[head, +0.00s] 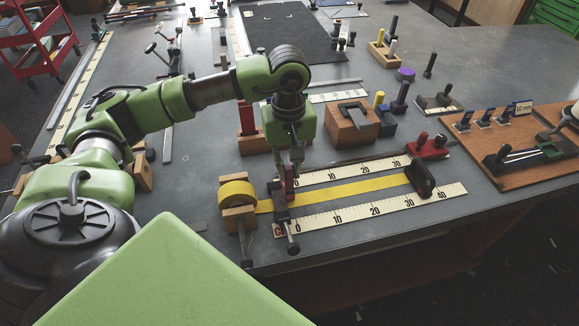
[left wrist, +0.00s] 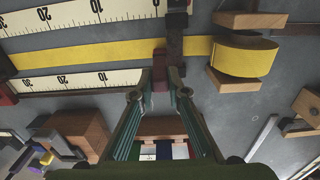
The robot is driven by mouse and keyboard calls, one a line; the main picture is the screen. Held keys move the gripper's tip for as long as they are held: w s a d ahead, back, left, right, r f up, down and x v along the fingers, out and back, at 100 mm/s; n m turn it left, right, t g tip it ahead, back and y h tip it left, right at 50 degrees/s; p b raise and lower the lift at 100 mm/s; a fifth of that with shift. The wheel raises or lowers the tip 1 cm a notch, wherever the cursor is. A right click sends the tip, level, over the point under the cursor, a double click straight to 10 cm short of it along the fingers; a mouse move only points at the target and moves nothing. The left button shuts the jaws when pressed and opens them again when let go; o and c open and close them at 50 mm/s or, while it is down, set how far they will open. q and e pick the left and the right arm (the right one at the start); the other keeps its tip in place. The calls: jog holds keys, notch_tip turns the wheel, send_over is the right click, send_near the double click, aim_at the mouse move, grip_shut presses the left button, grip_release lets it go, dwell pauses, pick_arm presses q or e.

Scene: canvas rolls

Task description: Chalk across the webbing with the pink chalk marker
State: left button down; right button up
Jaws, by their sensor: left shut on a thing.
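The yellow webbing (head: 345,191) lies flat from its roll (head: 237,190) to a dark end clamp (head: 421,180), between two white rulers. It also shows in the left wrist view (left wrist: 110,53). My left gripper (head: 289,178) points down over the webbing near the roll, beside a dark crossbar (head: 281,211). It is shut on the pink chalk marker (head: 289,188), which looks dull red and upright. In the left wrist view the marker (left wrist: 159,75) shows between the fingertips, over the webbing. I cannot tell whether its tip touches the webbing. My right gripper is out of view.
The crossbar has tall screws close to my gripper. A wooden block (head: 352,124) and a red-handled clamp (head: 427,146) stand behind the far ruler. A brown tray (head: 482,175) with tools is at right. The bench's front edge is close to the near ruler.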

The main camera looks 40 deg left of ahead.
pick_arm(q)
jog(key=shift+s, duration=0.1)
jog(key=shift+s+d, duration=0.95)
jog(key=shift+d, duration=0.1)
notch_tip(320, 180, up, 8)
jog(key=p, duration=0.3)
jog(key=shift+w+d, duration=0.3)
jog(key=shift+w, duration=0.1)
dwell(0.9)
